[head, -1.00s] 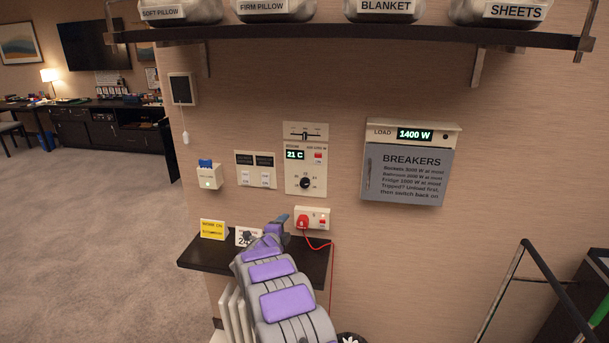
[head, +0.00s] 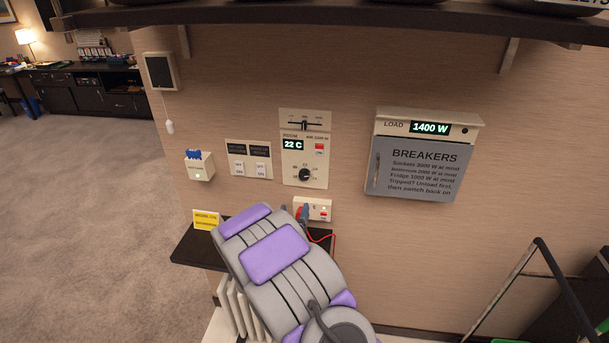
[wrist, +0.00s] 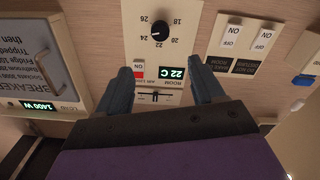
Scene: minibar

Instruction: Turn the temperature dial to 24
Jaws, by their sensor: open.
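The temperature dial (head: 305,175) is a black round knob on the cream room thermostat panel (head: 292,185), below a green display (head: 293,145) that reads 22 C. In the wrist view, which is upside down, the dial (wrist: 160,29) sits among numbers from 18 to 26. My gripper (wrist: 165,82) is open and empty there, its two dark fingers apart over the display area and short of the dial. In the head view my arm hides most of the gripper; a fingertip (head: 302,212) shows below the panel, in front of the socket.
A slider (head: 304,124) and a red switch (head: 319,146) are on the panel. A socket (head: 318,208) with a red cord and a dark shelf (head: 195,250) lie below.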

